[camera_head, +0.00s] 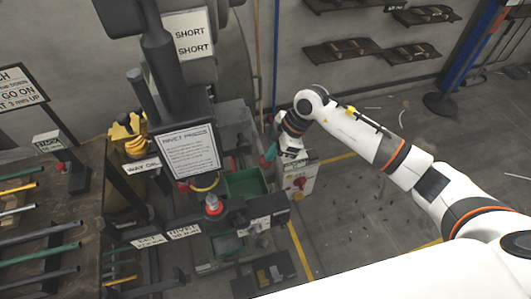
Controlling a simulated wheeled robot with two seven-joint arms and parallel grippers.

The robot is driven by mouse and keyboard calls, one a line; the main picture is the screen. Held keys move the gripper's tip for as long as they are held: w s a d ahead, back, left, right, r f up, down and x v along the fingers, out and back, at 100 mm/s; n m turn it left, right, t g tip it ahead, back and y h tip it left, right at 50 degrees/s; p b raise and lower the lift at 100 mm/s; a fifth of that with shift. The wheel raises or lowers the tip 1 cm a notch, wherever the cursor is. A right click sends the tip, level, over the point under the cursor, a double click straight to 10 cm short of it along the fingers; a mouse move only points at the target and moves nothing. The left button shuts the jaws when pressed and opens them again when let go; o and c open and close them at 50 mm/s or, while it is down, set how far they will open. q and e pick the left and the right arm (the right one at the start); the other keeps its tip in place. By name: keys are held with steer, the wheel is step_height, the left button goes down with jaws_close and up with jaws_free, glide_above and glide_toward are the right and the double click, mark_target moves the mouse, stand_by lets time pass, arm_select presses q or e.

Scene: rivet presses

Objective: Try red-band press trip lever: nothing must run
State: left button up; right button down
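The dark press (160,60) stands left of centre with a white instruction sign (188,153) on its front; small print is unreadable. Below the sign is a short grey part with a red band (213,204); I cannot tell whether it belongs to the trip lever. My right gripper (274,152) is right of the sign, above and beside a light grey box (302,177) with a red part on its face. A teal patch shows at its tip; whether the fingers are open or touching anything is unclear. My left gripper is out of view.
A green bin (246,183) sits right of the press. A bench (60,215) with coloured rods stands at left, near a yellow container (126,133). Wall shelves (343,50) and a blue post (478,52) are at the back.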

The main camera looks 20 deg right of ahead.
steer(key=shift+s+f, duration=0.1)
steer(key=shift+f, duration=0.05)
steer(key=d, duration=0.1)
steer(key=d+p, duration=0.1)
steer(key=d+r+p, duration=0.1)
steer(key=shift+s, duration=0.25)
stand_by(0.3)
steer(key=b+v, duration=0.2)
steer(key=v, duration=1)
steer(key=shift+b, duration=0.35)
